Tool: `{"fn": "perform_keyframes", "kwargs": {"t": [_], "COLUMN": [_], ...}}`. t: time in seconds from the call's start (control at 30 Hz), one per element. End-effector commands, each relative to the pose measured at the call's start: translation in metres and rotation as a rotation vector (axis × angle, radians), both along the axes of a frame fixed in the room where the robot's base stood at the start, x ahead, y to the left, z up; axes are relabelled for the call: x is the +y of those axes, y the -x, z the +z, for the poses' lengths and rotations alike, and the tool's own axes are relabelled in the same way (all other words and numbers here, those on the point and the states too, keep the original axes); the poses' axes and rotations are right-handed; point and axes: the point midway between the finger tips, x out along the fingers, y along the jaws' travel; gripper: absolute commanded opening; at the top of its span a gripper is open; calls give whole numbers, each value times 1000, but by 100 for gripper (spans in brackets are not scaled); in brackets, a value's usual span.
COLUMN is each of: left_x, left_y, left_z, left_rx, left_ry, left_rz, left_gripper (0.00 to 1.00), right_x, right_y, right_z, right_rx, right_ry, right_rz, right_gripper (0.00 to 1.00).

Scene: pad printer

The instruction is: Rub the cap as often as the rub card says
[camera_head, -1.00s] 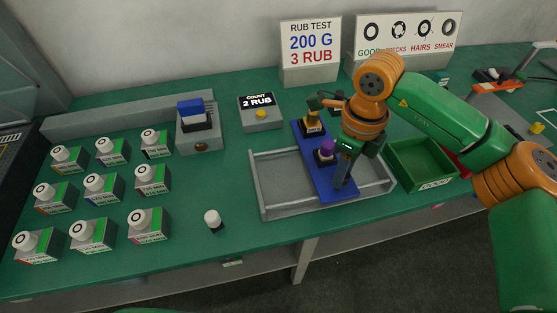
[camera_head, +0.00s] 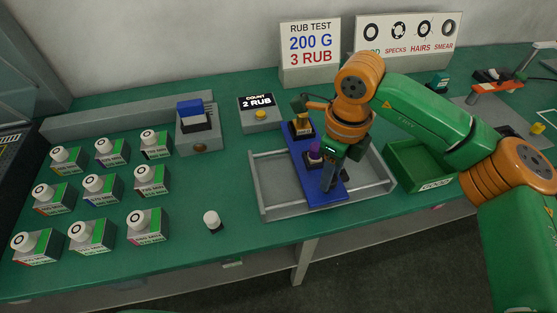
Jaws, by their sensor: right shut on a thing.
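The rub card (camera_head: 311,48) at the back reads "RUB TEST 200 G 3 RUB". The counter (camera_head: 260,112) reads "COUNT 2 RUB" and has a yellow button. A blue slide (camera_head: 328,191) lies across the grey tray frame (camera_head: 277,206), bearing a purple-topped piece (camera_head: 315,154) and a brass-coloured piece (camera_head: 302,127). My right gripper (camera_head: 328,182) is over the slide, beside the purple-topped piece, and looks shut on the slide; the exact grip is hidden. A white cap (camera_head: 211,217) on a dark base stands left of the frame. My left gripper is out of view.
Several white-capped boxes (camera_head: 102,189) stand in rows at left. A green bin (camera_head: 433,159) is right of the frame, and a sample board (camera_head: 408,38) is at the back. The front table strip is mostly clear.

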Motion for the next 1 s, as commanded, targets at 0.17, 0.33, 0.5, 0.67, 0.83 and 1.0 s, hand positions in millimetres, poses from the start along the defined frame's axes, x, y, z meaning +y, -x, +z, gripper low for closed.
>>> {"fn": "perform_keyframes", "kwargs": {"t": [0.17,0.33,0.5,0.67,0.83,1.0], "left_x": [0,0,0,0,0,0], "left_y": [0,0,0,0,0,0], "left_z": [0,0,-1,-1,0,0], "left_rx": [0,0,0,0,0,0], "left_ry": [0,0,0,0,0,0], "left_rz": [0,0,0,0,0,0], "left_gripper": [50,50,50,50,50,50], "right_x": [13,24,36,46,57,67], "right_y": [3,7,11,14,18,21], "right_z": [1,1,1,1,1,1], "right_rx": [-3,-3,-3,-3,-3,-3], "right_ry": [-3,-3,-3,-3,-3,-3], "right_rz": [2,3,2,1,1,0], "right_gripper": [0,0,0,0,0,44]}}
